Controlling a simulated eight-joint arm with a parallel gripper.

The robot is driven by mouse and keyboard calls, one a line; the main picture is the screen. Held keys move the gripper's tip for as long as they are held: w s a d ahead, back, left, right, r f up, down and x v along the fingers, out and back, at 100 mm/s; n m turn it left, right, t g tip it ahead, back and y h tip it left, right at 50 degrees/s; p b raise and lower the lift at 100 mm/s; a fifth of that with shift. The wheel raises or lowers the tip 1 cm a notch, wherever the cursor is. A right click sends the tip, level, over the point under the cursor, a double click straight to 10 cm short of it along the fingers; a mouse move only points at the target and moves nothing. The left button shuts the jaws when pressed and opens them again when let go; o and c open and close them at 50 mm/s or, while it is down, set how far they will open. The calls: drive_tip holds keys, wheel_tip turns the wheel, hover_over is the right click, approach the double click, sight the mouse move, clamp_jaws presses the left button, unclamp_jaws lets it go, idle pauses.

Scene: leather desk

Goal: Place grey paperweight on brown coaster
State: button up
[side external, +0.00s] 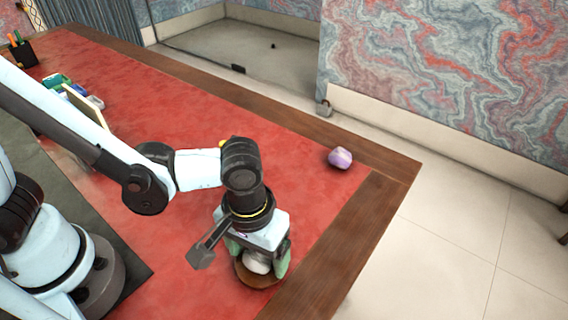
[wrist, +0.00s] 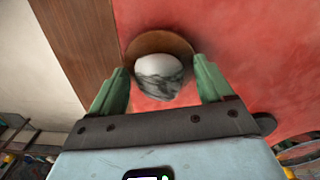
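The grey paperweight (side external: 257,263) is a rounded, white-and-grey marbled lump. It sits over the brown coaster (side external: 246,281), near the front edge of the desk. In the wrist view the paperweight (wrist: 157,77) lies between the fingers and covers part of the round coaster (wrist: 150,40). My gripper (side external: 258,264) points down around the paperweight. Its green fingers stand on both sides, and in the wrist view (wrist: 160,72) a narrow gap shows between each finger and the paperweight. The paperweight's underside is hidden, so its contact with the coaster is hard to see.
A purple-and-white lump (side external: 340,157) lies near the right corner of the red leather desk top (side external: 250,122). A pen holder (side external: 21,52) and several small items stand at the far left. A small yellow thing is partly hidden behind my arm. The wooden desk edge (side external: 345,235) is close by.

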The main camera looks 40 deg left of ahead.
drive_tip(key=shift+r, duration=0.15)
wheel_tip(320, 180, up, 12)
drive_tip(key=w+a+t, duration=0.1)
drive_tip(key=a, duration=0.3)
drive_tip(key=w+a+t, duration=0.1)
drive_tip(key=w+a, duration=0.1)
drive_tip(key=a, duration=0.2)
drive_tip(key=w+a+t+h, duration=0.1)
drive_tip(key=w+a+t, duration=0.1)
drive_tip(key=a, duration=0.2)
drive_tip(key=shift+w+a+m, duration=0.2)
drive_tip(key=shift+a+m, duration=0.05)
drive_tip(key=shift+m, duration=0.15)
drive_tip(key=w+a+m+t+y, duration=0.1)
drive_tip(key=a+t, duration=0.2)
drive_tip(key=a, duration=0.6)
